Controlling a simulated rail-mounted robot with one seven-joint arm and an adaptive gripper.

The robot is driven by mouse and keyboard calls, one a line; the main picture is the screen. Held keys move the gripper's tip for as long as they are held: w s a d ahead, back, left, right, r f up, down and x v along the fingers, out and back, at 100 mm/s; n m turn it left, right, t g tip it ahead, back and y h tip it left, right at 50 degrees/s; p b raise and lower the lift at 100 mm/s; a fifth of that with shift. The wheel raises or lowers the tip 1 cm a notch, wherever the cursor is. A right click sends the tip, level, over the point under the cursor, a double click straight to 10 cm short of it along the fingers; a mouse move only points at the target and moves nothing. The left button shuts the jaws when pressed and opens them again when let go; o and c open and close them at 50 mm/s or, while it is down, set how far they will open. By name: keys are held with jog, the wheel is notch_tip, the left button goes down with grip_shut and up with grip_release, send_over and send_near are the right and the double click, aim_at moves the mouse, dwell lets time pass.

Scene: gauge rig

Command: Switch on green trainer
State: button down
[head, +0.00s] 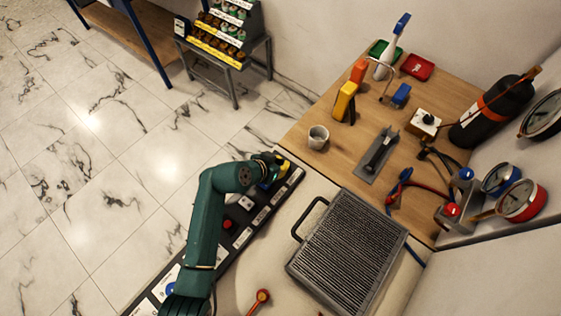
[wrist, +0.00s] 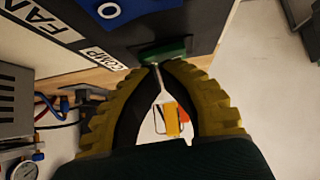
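A dark control panel (head: 215,258) with white labels and switches runs along the bench's front edge. My gripper (head: 281,168) is at its far right end. In the wrist view the yellow fingers of my gripper (wrist: 161,66) curve together, with their tips almost meeting and only a thin light gap between them. A green piece (wrist: 165,50) on the dark panel is right at the fingertips; I cannot tell whether they touch it. No label naming a trainer is readable, and the fingers partly hide that area.
A blue part (wrist: 112,10) and labels reading FAN (wrist: 45,20) and COMP (wrist: 103,58) lie close to the fingers. A red button (head: 227,224) is farther along the panel. A finned grey block (head: 347,243), a cup (head: 318,137) and gauges (head: 521,201) stand right of it.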

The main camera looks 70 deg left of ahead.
jog(key=r+p, duration=0.2)
jog(key=r, duration=0.1)
jog(key=s+r+p, duration=0.1)
jog(key=r, duration=0.1)
jog(key=shift+a+p, duration=0.1)
jog(key=shift+p, duration=0.2)
jog(key=v, duration=0.8)
jog(key=shift+s+p, duration=0.35)
